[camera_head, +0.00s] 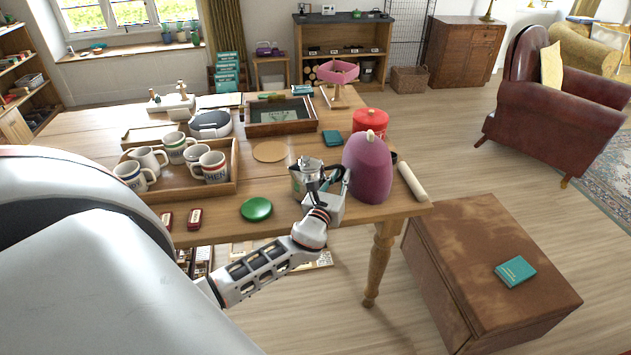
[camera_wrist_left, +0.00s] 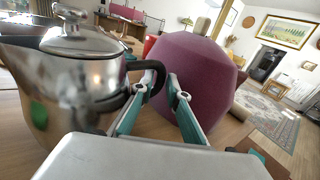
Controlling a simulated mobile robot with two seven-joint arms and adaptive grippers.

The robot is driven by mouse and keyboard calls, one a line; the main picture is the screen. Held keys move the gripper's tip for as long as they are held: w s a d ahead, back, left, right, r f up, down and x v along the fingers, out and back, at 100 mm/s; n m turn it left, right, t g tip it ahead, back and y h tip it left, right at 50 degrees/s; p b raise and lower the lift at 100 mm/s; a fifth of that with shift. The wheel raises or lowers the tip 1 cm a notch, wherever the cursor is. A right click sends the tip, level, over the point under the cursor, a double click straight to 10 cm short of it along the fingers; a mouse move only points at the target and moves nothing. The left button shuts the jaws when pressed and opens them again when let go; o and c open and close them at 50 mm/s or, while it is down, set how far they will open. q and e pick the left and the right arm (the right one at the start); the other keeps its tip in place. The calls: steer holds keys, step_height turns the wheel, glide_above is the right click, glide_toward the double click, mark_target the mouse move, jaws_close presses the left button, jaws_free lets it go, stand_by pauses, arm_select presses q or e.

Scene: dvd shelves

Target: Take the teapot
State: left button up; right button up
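The teapot, a shiny metal pot with a lid and black handle, stands near the table's front right edge in the head view (camera_head: 304,182). It fills the left of the left wrist view (camera_wrist_left: 75,75). My left gripper (camera_head: 336,182) is at its handle side. In the wrist view the fingers (camera_wrist_left: 157,88) are apart, with the black handle between their tips; I cannot tell whether they touch it. A purple dome-shaped cover (camera_head: 368,168) stands just right of the gripper, very close to the right finger. My right gripper is not in view.
A wooden tray (camera_head: 236,183) with several mugs is on the left of the table. A green round lid (camera_head: 256,208) lies at the front edge. A red canister (camera_head: 370,119) and a rolling pin (camera_head: 411,181) are near the purple cover. A brown ottoman (camera_head: 470,235) stands right of the table.

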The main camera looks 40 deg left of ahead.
arm_select(q)
jaws_close()
steer(key=shift+r, duration=0.1)
steer(key=shift+r, duration=0.15)
